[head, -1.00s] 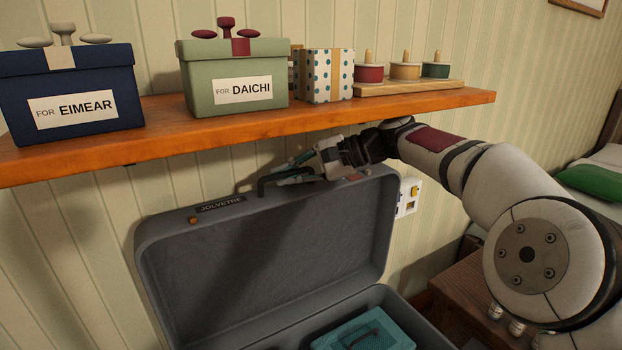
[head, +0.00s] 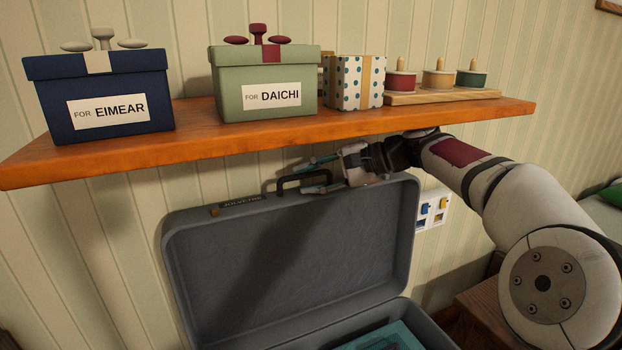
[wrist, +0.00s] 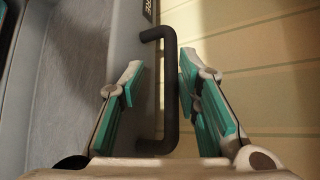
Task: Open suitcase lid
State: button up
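The grey suitcase stands open below the shelf. Its lid (head: 300,245) is raised, roughly upright, near the wall, with its lining facing me. The dark handle (head: 290,184) is on the lid's top edge and also shows in the wrist view (wrist: 171,95). My gripper (head: 305,174) is at the handle, just under the shelf. In the wrist view my gripper (wrist: 158,85) has its teal-padded fingers apart, one on each side of the handle bar. A gap shows on both sides of the bar. The suitcase base (head: 432,332) is cut off by the picture's lower edge.
A wooden shelf (head: 200,150) runs close above the lid and my gripper. It bears a blue box (head: 60,70), a green box (head: 225,80), a dotted box (head: 345,95) and a spool rack (head: 400,98). A teal item (head: 375,338) lies in the suitcase.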

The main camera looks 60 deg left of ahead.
jog(key=w+d+r, duration=0.1)
jog(key=w+d, duration=0.9)
jog(key=d, duration=0.1)
dwell(0.3)
dwell(0.3)
